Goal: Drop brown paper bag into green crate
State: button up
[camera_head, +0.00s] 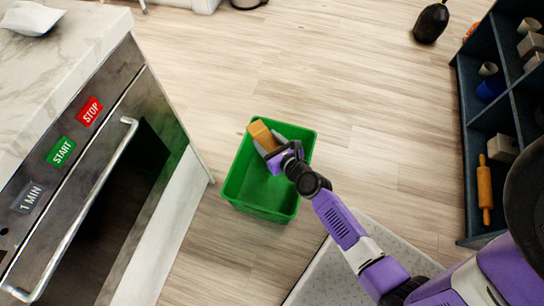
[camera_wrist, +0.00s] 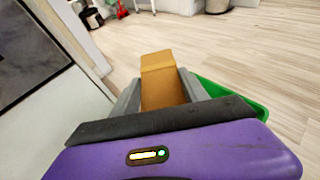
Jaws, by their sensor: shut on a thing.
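The green crate (camera_head: 268,190) stands on the wooden floor near the middle of the head view. A strip of its rim also shows in the wrist view (camera_wrist: 238,94), to the right of my gripper. My gripper (camera_head: 268,145) is shut on the brown paper bag (camera_head: 262,135). In the head view the bag overlaps the crate's far left part; its height above the crate is hard to tell. In the wrist view the bag (camera_wrist: 165,80) stands upright between the two grey fingers (camera_wrist: 160,88). The bag's lower end is hidden by my gripper.
A cabinet with a handle (camera_head: 75,215) and a marble top (camera_head: 60,75) stands at the left, close to the crate. A dark blue shelf unit (camera_head: 477,120) with small items stands at the right. A black vase (camera_head: 431,22) is on the floor beyond. The floor behind the crate is clear.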

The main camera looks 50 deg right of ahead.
jog(key=s+d+f+m+h+b, duration=0.1)
jog(key=d+f+b, duration=0.3)
jog(key=f+b, duration=0.7)
notch_tip(320, 180, down, 4)
jog(key=shift+s+f+b, duration=0.1)
jog(key=shift+s+b, duration=0.2)
jog(key=shift+d, duration=0.1)
jog(key=o, duration=1.4)
jog(key=shift+o, duration=0.2)
jog(key=p+v, duration=0.1)
jog(key=v, duration=0.7)
jog(key=shift+w, duration=0.15)
